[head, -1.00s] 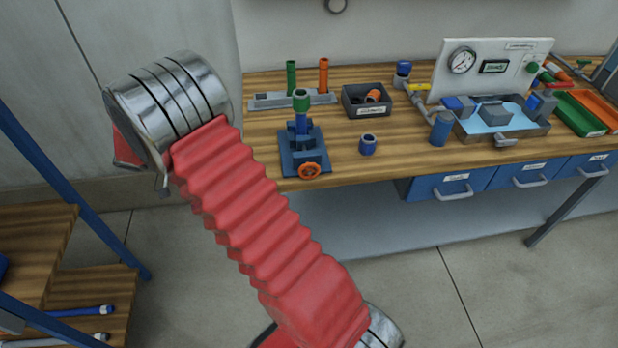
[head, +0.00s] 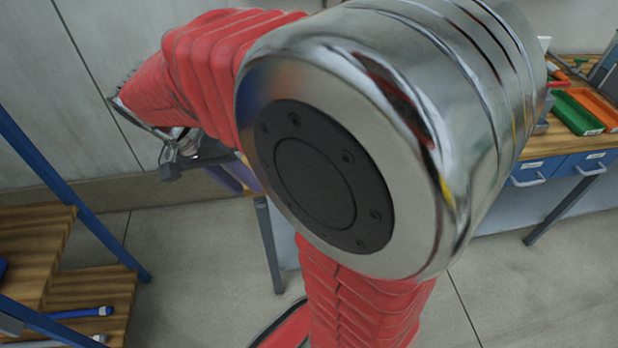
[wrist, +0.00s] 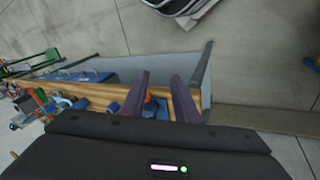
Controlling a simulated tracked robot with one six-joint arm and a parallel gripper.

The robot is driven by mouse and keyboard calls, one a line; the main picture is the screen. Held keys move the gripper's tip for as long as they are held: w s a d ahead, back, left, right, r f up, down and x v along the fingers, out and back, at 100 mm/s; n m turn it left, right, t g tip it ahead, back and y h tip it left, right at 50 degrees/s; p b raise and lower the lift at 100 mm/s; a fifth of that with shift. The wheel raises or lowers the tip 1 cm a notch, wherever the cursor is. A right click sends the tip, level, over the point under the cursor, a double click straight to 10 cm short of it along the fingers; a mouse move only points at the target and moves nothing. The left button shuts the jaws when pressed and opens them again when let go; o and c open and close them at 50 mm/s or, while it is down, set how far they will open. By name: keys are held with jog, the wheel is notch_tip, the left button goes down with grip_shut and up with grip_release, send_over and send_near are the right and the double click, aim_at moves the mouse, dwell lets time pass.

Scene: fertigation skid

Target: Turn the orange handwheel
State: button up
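The orange handwheel (wrist: 148,98) shows as a small orange patch between my fingers in the wrist view, beside its blue stand (wrist: 157,109) near the bench's front edge. In the head view my arm hides both. My gripper (wrist: 160,76) has two dark purple fingers set well apart, with nothing held between them. In the head view the gripper (head: 237,176) is partly hidden behind my arm, at the left end of the bench. The fingers appear above or in front of the handwheel; I cannot tell the exact gap, and no contact shows.
The wooden bench (wrist: 100,92) has blue drawers (head: 560,168) below and a leg (head: 268,245) at its left end. Green (head: 577,113) and orange (head: 597,108) bins lie at the right. A blue-framed shelf (head: 40,235) stands at left. The floor (head: 190,270) between is clear.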

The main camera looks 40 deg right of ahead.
jog(key=s+a+r+n+t+y, duration=0.4)
jog(key=s+a+n+t, duration=0.3)
jog(key=n, duration=0.3)
jog(key=shift+s+a+r+t, duration=0.15)
jog(key=shift+s+r+t, duration=0.15)
jog(key=shift+r+t, duration=0.1)
jog(key=shift+o, duration=0.4)
